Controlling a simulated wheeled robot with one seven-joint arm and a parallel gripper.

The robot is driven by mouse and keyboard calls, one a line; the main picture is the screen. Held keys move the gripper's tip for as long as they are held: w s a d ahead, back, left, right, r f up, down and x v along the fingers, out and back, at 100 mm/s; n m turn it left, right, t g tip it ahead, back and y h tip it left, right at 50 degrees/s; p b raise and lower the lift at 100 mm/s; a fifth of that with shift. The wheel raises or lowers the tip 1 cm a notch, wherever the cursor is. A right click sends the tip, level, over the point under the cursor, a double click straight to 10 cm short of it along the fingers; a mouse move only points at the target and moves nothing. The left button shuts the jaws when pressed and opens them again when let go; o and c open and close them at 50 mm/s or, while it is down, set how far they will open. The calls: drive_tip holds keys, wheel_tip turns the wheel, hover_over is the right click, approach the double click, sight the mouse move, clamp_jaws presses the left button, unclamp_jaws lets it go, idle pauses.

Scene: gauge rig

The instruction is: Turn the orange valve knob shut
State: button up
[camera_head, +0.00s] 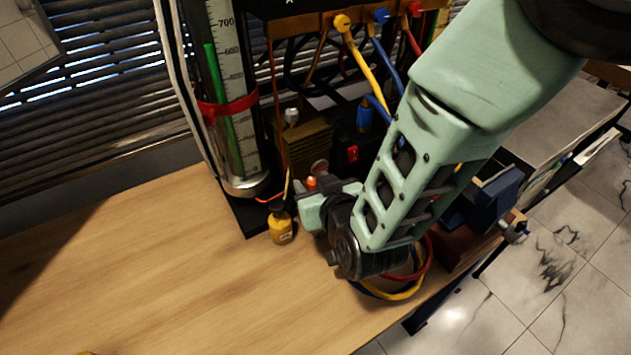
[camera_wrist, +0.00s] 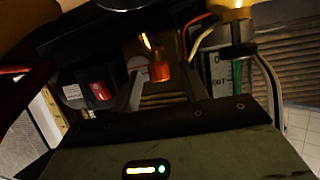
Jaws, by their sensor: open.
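The orange valve knob (camera_wrist: 160,72) shows in the wrist view just beyond my gripper, roughly between its fingers. A small orange part of the knob (camera_head: 311,182) shows in the head view, mostly hidden by my gripper and wrist. My gripper (camera_wrist: 161,84) is open, with nothing held. In the head view my gripper (camera_head: 310,198) is low over the table, close in front of the rig. I cannot tell whether the fingers touch the knob.
A tall gauge tube (camera_head: 228,100) with a green column and red band stands left of the knob. A yellow fitting (camera_head: 281,228) is beside my gripper. Yellow, blue and red hoses (camera_head: 366,75) hang behind.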

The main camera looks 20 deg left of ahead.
clamp_jaws()
drive_tip(key=shift+m+t, duration=0.3)
drive_tip(key=m+t+h, duration=0.1)
drive_tip(key=m+h, duration=0.2)
drive_tip(key=shift+s+a+t+h, duration=0.2)
drive_tip(key=shift+a+t+h, duration=0.1)
drive_tip(key=shift+t, duration=0.1)
drive_tip(key=m+h, duration=0.1)
drive_tip(key=m+h+p, duration=0.1)
drive_tip(key=m+h, duration=0.2)
drive_tip(key=h, duration=0.1)
drive_tip(key=shift+a+r+m+t, duration=0.1)
drive_tip(key=shift+a+m+t, duration=0.15)
drive_tip(key=shift+m+t, duration=0.15)
drive_tip(key=shift+w+a+m+g+h+b, duration=0.15)
drive_tip(key=shift+m+g+h+b, duration=0.35)
drive_tip(key=shift+m+h, duration=0.95)
drive_tip(key=shift+a+m+g+h+b, duration=0.1)
drive_tip(key=shift+m+g+h+b, duration=0.3)
drive_tip(key=shift+m+h, duration=1.05)
drive_tip(key=shift+w+a+m+g+h+b, duration=0.2)
drive_tip(key=shift+m+g+h, duration=0.5)
drive_tip(key=shift+m+h, duration=0.75)
drive_tip(key=shift+s+h, duration=0.1)
drive_tip(key=shift+h, duration=0.15)
